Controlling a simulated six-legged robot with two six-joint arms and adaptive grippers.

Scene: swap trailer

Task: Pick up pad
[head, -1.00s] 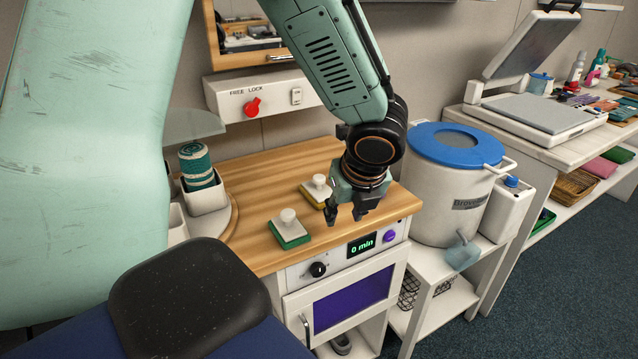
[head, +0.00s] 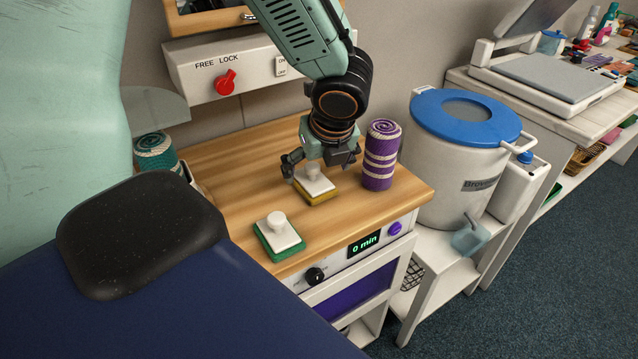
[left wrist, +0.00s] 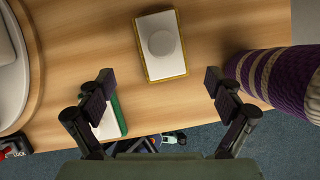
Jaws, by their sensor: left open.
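A yellow-edged pad (head: 318,190) with a white top and a round white knob lies on the wooden counter. It also shows in the left wrist view (left wrist: 165,68), ahead of the fingers. A green-edged pad (head: 279,236) of the same shape lies nearer the counter's front edge. In the left wrist view the green-edged pad (left wrist: 111,122) is partly hidden by the left finger. My left gripper (head: 319,168) is open and empty around and just above the yellow-edged pad's knob; whether it touches the pad I cannot tell. My right gripper is out of view.
A purple striped roll (head: 380,155) stands close to the right of my left gripper. A green striped roll (head: 155,152) stands at the left. A wall box with a red knob (head: 226,82) is behind. A blue-lidded drum (head: 452,165) stands right of the counter (head: 232,195).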

